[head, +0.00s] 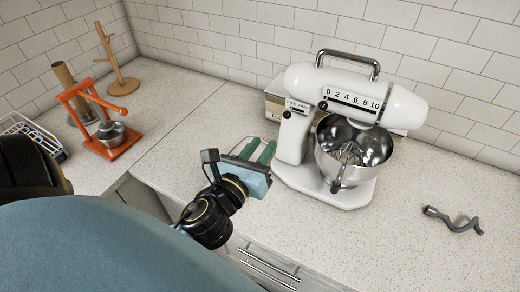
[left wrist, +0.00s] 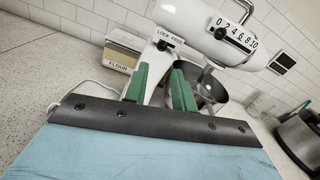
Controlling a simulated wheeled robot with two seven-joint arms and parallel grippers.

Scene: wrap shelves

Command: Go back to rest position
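My left gripper (head: 259,152) is above the counter, just left of the white stand mixer (head: 340,105). Its two green fingers stand apart with nothing visible between them, and they also show in the left wrist view (left wrist: 160,88), pointing toward the mixer's stand and bowl. The mixer's steel bowl (head: 335,165) holds a whisk under the head. The mixer also shows in the left wrist view (left wrist: 195,25). My right gripper is not in either view.
A flour box (head: 274,104) stands behind the mixer. A grey dough hook (head: 454,220) lies on the counter at the right. An orange juicer (head: 100,120), a wooden mug stand (head: 122,86) and a wire rack (head: 32,132) are at the left. The counter between is clear.

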